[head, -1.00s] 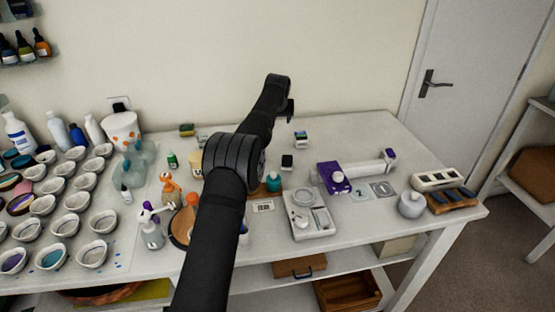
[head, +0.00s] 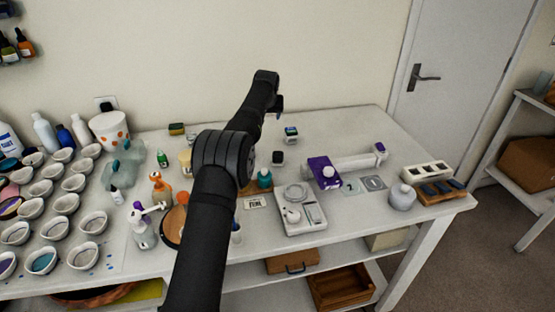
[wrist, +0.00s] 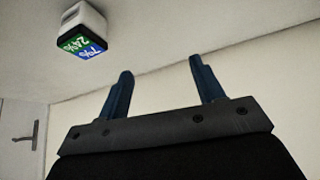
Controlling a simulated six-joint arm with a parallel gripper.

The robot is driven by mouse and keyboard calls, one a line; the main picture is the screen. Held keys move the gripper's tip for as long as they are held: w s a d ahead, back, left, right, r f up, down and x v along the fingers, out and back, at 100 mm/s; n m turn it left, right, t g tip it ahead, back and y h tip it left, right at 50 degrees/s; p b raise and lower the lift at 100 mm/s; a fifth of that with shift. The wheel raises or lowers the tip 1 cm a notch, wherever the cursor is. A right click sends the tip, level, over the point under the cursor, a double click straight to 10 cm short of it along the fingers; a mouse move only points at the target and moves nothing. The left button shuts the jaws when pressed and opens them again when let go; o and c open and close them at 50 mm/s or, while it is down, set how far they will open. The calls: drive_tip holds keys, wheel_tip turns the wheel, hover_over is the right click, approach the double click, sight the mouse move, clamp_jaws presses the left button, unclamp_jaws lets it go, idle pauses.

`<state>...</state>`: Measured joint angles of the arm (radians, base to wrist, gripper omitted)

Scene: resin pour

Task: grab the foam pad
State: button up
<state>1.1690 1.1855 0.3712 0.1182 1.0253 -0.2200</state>
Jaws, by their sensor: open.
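No item is plainly marked as the foam pad. A small green-and-yellow sponge-like block (head: 177,129) lies at the back of the table by the wall, left of my arm, and may be it. A small dark block (head: 278,157) lies right of my arm, too small to identify. My gripper (head: 279,108) is raised above the back of the table, near the wall and right of the sponge-like block. In the wrist view its two blue fingers (wrist: 162,82) stand apart with nothing between them. The sponge-like block is not in the wrist view.
A small white display box (head: 291,131) stands below and right of my gripper; it also shows in the wrist view (wrist: 80,27). Several cups (head: 67,203) fill the left. The back right is clear.

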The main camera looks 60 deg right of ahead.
drive_tip(key=shift+o, duration=0.3)
wheel_tip(320, 180, up, 8)
drive_tip(key=g+y, duration=0.4)
drive_tip(key=y, duration=0.1)
hover_over(278, 155)
drive_tip(key=shift+m, duration=0.3)
drive_tip(key=f, duration=1.1)
drive_tip(key=shift+s+d+f, duration=0.1)
drive_tip(key=shift+s+d, duration=0.1)
drive_tip(key=shift+w+a+f, duration=0.1)
drive_tip(key=shift+w+f, duration=0.1)
drive_tip(key=shift+f, duration=1.2)
drive_tip(key=shift+w+a+f, duration=0.1)
drive_tip(key=shift+w+f, duration=0.05)
drive_tip(key=shift+f, duration=1.2)
drive_tip(key=c, duration=1.1)
